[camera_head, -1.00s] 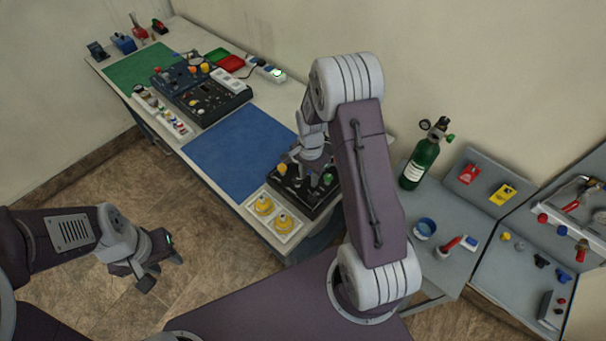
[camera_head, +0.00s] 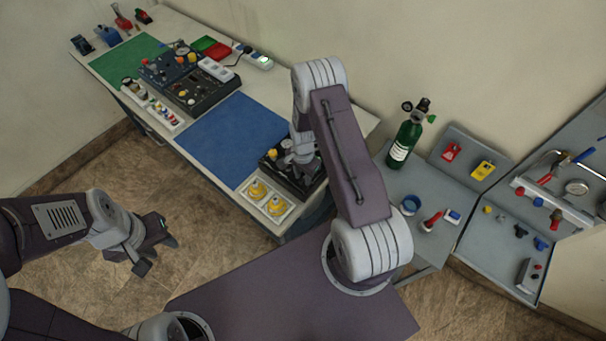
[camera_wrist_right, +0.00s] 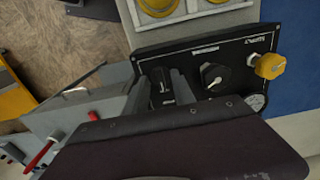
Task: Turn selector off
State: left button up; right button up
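A black trainer panel (camera_wrist_right: 245,45) with knobs lies at the table's near right end; it also shows in the head view (camera_head: 268,164), partly behind my right arm. In the wrist view it carries a yellow knob (camera_wrist_right: 270,66), a round black knob (camera_wrist_right: 213,75) with a white pointer, and a black selector lever (camera_wrist_right: 160,88). My right gripper (camera_wrist_right: 163,93) is low over the panel, its two grey fingers apart on either side of the lever. Whether they touch it I cannot tell. My left gripper (camera_head: 158,248) is open and empty over the floor.
Two yellow parts sit in a white tray (camera_head: 268,199) beside the panel. A blue mat (camera_head: 235,140) lies behind it. A green gas cylinder (camera_head: 404,143) stands on the grey side bench (camera_head: 440,195) at right. Another black unit (camera_head: 195,90) is farther along the table.

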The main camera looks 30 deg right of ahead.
jog(key=shift+w, duration=0.15)
grip_shut()
